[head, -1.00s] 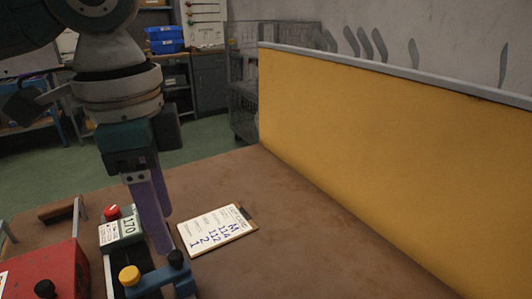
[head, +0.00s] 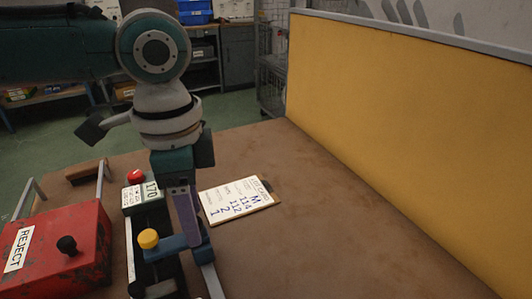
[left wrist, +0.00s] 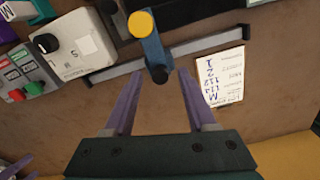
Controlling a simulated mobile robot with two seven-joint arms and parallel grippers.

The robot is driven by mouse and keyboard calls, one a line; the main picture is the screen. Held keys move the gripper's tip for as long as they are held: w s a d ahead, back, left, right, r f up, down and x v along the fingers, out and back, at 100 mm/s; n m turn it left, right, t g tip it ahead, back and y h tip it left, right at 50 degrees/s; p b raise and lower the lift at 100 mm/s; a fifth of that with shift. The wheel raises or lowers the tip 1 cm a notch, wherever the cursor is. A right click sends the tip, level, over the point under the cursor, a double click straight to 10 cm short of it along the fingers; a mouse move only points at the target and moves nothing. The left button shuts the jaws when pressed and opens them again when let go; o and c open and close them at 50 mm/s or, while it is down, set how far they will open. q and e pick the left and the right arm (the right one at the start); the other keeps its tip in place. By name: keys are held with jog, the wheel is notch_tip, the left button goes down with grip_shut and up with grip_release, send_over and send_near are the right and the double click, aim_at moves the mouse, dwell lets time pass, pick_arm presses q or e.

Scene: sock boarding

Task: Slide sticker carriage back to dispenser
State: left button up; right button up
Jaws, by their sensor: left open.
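The sticker carriage is a blue bar (head: 176,247) with a yellow knob (head: 148,239) at one end. In the left wrist view the bar (left wrist: 153,50) ends in a black knob (left wrist: 160,77) beside a grey rail (left wrist: 205,43). My left gripper (head: 190,236) points down over the carriage. Its purple fingers (left wrist: 160,90) are open, one on each side of the black-knob end; contact cannot be told. The dispenser cannot be picked out with certainty. A purple piece at the left wrist view's lower left edge may be my right gripper.
A clipboard card (head: 235,200) lies right of the gripper. A yellow partition (head: 400,120) borders the table's right side; brown tabletop is clear before it.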

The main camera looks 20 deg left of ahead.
pick_arm(q)
jog(key=shift+c, duration=0.4)
grip_shut()
dwell(0.9)
